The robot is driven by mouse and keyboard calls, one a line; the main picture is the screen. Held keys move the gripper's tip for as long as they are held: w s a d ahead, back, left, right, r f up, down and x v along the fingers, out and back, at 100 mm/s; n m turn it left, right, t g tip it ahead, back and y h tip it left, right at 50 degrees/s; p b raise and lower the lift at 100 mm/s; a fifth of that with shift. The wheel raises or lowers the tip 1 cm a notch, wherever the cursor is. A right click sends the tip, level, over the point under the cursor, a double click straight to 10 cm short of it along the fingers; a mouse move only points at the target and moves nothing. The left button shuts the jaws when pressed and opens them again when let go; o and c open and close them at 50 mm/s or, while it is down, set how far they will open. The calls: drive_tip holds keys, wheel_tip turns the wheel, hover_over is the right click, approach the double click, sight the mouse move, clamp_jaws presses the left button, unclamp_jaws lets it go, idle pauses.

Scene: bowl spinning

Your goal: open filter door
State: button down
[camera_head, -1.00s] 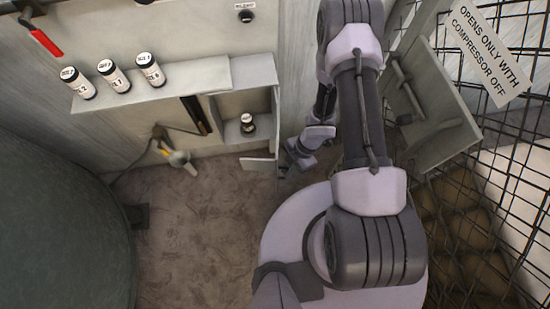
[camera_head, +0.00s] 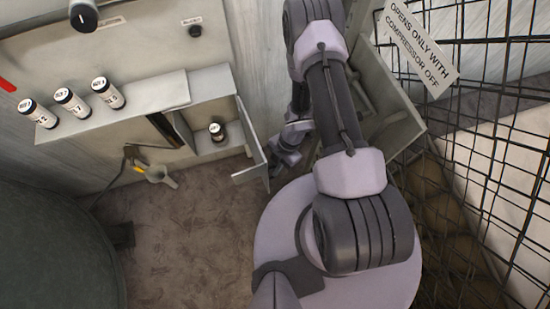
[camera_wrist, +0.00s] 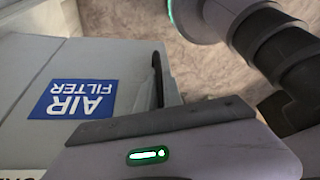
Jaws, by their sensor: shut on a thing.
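The filter door (camera_head: 252,138) stands open at the right side of a small wall cabinet (camera_head: 213,87) in the head view. In the wrist view, a grey panel with a blue AIR FILTER label (camera_wrist: 74,98), upside down, fills the left side. A dark handle-like bar (camera_wrist: 157,80) stands at the panel's right edge. My gripper (camera_head: 280,160) is beside the door's outer side. In the wrist view its dark jaw edge (camera_wrist: 160,121) lies across the door's edge. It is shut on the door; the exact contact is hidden. A small canister (camera_head: 217,132) stands inside the open cabinet.
Several white-labelled canisters (camera_head: 72,100) stand on the shelf left of the cabinet. A wire mesh fence (camera_head: 480,150) and a warning sign (camera_head: 418,48) are on the right. A dark green tank (camera_head: 50,230) is at lower left.

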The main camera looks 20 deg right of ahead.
drive_tip(key=c, duration=1.8)
unclamp_jaws()
drive_tip(key=shift+o, duration=0.2)
drive_tip(key=p+v, duration=0.6)
drive_tip(key=v, duration=1.1)
drive_tip(key=shift+r+p, duration=0.25)
drive_tip(key=shift+p, duration=0.05)
drive_tip(key=shift+s, duration=0.1)
